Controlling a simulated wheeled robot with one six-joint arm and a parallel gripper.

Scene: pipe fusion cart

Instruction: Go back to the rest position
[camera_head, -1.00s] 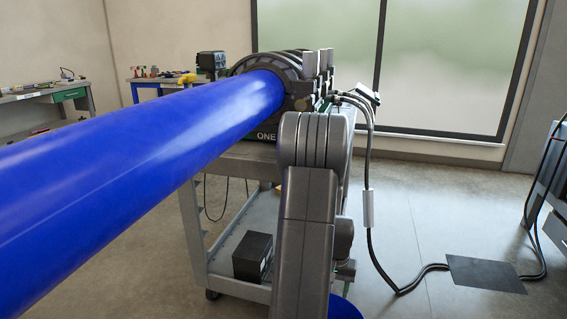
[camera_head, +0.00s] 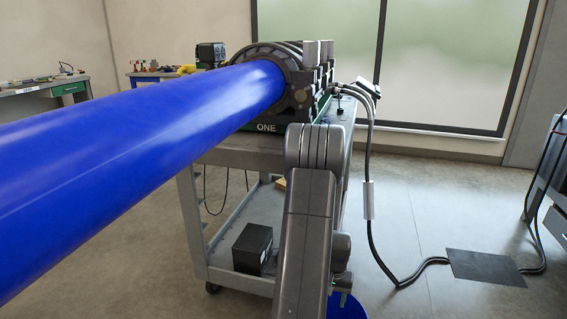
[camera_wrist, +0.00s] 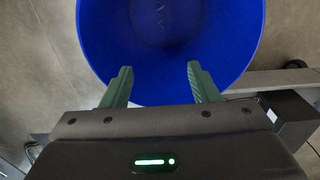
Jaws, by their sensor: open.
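My gripper (camera_wrist: 159,84) shows in the wrist view with its two green fingers apart and nothing between them. Beyond the fingertips is a round blue bin-like thing (camera_wrist: 240,35) with its inside facing the camera; I cannot tell the distance to it. In the head view my grey arm stands in front of the cart, and the gripper itself is not seen there. A piece of the blue thing (camera_head: 345,306) shows low beside my arm.
A large blue pipe (camera_head: 130,150) crosses the left side into the black clamps of the fusion machine (camera_head: 300,95) on a grey cart (camera_head: 235,158). A black box (camera_head: 253,247) sits on the lower shelf. Cables run to a floor plate (camera_head: 485,267) at right.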

